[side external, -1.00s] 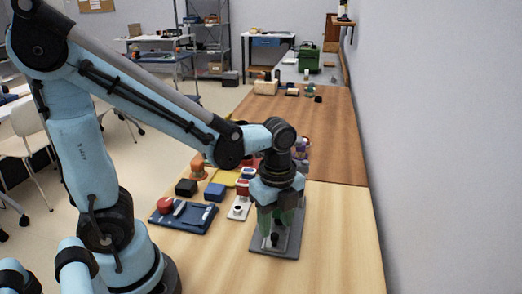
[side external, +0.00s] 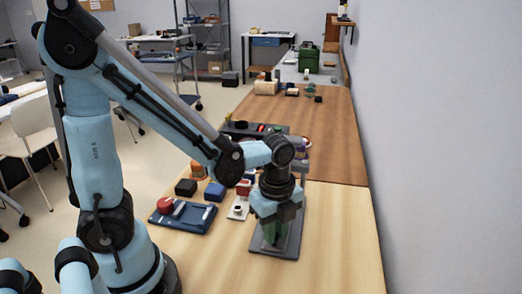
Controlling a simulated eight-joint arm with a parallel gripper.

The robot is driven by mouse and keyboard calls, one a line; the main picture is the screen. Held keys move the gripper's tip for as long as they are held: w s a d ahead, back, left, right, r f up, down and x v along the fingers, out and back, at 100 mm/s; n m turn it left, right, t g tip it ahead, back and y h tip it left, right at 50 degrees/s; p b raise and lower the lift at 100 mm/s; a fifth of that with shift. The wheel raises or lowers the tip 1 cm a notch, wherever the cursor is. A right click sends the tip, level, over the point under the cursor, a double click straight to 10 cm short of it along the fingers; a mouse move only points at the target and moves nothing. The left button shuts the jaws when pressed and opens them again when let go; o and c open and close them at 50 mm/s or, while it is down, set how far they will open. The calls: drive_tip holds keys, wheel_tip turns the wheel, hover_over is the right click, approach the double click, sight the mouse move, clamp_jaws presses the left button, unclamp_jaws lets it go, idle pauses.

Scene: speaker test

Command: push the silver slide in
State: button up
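A blue tray (side external: 187,222) lies on the table left of my gripper. It holds a red round part (side external: 165,205) and a small silver bar (side external: 179,207), which may be the silver slide; I cannot tell for sure. My gripper (side external: 274,245) points down over a grey plate (side external: 286,250). Its greenish fingers are low at the plate, right of the tray and apart from it. I cannot tell whether they are open or hold anything. The middle of the plate is hidden behind them.
A white plate with a dark knob (side external: 237,208), a blue block (side external: 215,191) and a black block (side external: 186,187) stand between tray and gripper or behind. A dark tray (side external: 240,128) is farther back. The table's front right is clear; a wall bounds the right.

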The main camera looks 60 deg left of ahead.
clamp_jaws()
drive_tip(key=shift+w+a, duration=1.4)
drive_tip(key=o, duration=0.8)
unclamp_jaws()
drive_tip(key=shift+o, duration=0.2)
wheel_tip(320, 180, up, 12)
